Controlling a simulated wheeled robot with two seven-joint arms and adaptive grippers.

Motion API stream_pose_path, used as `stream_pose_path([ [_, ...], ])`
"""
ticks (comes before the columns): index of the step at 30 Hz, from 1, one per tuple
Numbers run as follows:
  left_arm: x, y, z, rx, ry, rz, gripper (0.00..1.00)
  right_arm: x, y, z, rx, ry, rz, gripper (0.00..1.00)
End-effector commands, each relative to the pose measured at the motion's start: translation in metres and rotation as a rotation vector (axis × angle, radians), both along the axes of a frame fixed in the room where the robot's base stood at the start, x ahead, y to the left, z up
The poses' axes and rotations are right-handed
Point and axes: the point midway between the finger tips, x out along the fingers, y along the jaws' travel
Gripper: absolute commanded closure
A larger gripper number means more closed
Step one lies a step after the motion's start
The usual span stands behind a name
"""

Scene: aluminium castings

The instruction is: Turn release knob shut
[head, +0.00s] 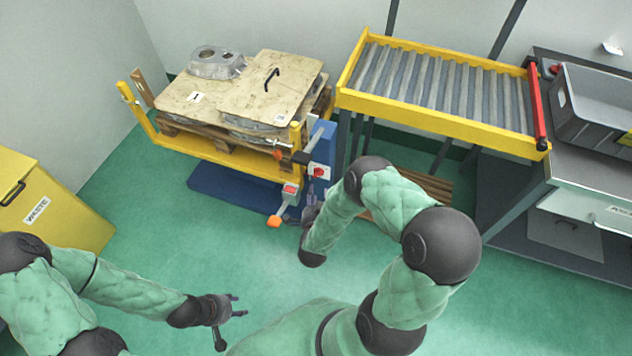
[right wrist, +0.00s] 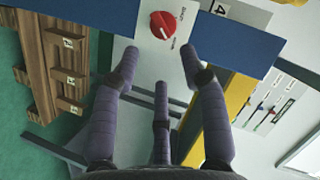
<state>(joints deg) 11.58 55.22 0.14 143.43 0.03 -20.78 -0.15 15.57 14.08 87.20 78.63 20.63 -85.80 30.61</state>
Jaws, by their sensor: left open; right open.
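The release knob (right wrist: 163,25) is a red round knob with a white pointer mark on a pale panel, at the top middle of the right wrist view. It also shows in the head view (head: 318,172) on the blue post beside the pallet stand. My right gripper (right wrist: 158,70) is open, with its fingers spread below the knob in the right wrist view and apart from it. In the head view my right gripper (head: 308,205) is mostly hidden behind its own arm. My left gripper (head: 237,307) is open and empty over the floor at the lower left.
A yellow stand carries a wooden pallet with boards (head: 245,100) and castings. An orange-tipped lever (head: 274,221) sticks out near the knob. A roller conveyor (head: 440,90) stands right of it, then a bench with a grey crate (head: 590,105). A yellow waste bin (head: 50,215) stands left. The middle floor is clear.

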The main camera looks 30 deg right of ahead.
Motion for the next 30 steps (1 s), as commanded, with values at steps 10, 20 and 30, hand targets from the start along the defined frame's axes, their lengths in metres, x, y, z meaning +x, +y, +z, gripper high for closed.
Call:
stream_pose_path([
  [10,0.000,0.000,-0.026,0.000,0.000,0.001,0.56,0.048,-0.032,-0.019,-0.001,0.001,0.000,0.56],
  [20,0.000,0.000,-0.033,0.000,0.000,0.001,0.56,0.066,-0.043,-0.023,-0.001,0.002,0.002,0.56],
  [30,0.000,0.000,-0.032,0.000,0.000,0.001,0.56,0.066,-0.043,-0.023,-0.001,0.002,0.002,0.87],
])
